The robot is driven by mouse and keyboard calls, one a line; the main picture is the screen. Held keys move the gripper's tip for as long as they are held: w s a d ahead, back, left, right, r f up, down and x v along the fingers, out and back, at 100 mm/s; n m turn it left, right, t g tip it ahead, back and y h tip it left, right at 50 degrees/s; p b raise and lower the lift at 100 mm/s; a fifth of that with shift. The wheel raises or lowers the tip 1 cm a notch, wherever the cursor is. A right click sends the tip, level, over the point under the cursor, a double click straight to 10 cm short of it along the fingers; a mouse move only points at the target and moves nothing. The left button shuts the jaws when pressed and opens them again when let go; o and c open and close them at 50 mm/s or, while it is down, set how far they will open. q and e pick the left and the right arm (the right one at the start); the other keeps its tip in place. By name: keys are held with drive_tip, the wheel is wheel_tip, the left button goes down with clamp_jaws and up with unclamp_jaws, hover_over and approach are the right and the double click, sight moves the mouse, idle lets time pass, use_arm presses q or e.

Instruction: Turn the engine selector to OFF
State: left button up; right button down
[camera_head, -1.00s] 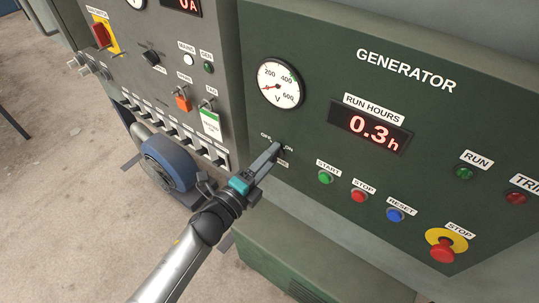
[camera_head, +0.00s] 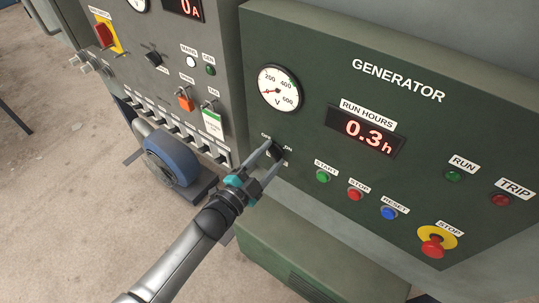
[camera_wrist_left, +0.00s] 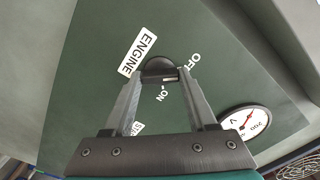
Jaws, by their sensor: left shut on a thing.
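The black engine selector (camera_head: 277,152) is a small knob on the green generator panel, below the voltmeter. It also shows in the left wrist view (camera_wrist_left: 158,66), beside the ENGINE label, with OFF and ON printed around it. A pale mark on the knob shows between the fingers; I cannot tell for sure which position it points to. My left gripper (camera_head: 269,158) has its two fingers on either side of the knob and is shut on it. In the left wrist view the fingertips (camera_wrist_left: 160,76) partly hide the knob. My right gripper is not in view.
The START (camera_head: 322,176), STOP (camera_head: 355,194) and RESET (camera_head: 388,213) buttons sit right of the selector. A red emergency stop (camera_head: 433,247) is lower right. A grey panel (camera_head: 225,70) with switches stands at left, with a blue round machine (camera_head: 172,160) below it.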

use_arm(q)
drive_tip(key=shift+n, duration=0.5)
drive_tip(key=o, duration=1.4)
drive_tip(key=shift+c, duration=0.2)
drive_tip(key=v, duration=1.5)
drive_tip(key=shift+s, duration=0.1)
drive_tip(key=s+a+f+n+g+y+b, duration=0.2)
drive_tip(key=a+f+n+y, duration=0.1)
drive_tip(key=f, duration=0.7)
drive_tip(key=s+a+f+n+g+y+b, duration=0.1)
drive_tip(key=s+a+f+n+y+b, duration=0.15)
drive_tip(key=f, duration=0.85)
drive_tip(key=s+a+f+n+g+y+b, duration=0.2)
drive_tip(key=s+a+f+n+y, duration=0.15)
drive_tip(key=f, duration=0.65)
drive_tip(key=s+a+f+n+g+y+b, duration=0.1)
drive_tip(key=s+f+n+g+b, duration=0.3)
drive_tip(key=s+f, duration=1.3)
drive_tip(key=s+g+b, duration=0.1)
drive_tip(key=s+g, duration=0.3)
drive_tip(key=shift+s+f+n+g+y, duration=0.15)
drive_tip(key=shift+s+n+g+y, duration=0.1)
drive_tip(key=shift+n+g+y, duration=0.05)
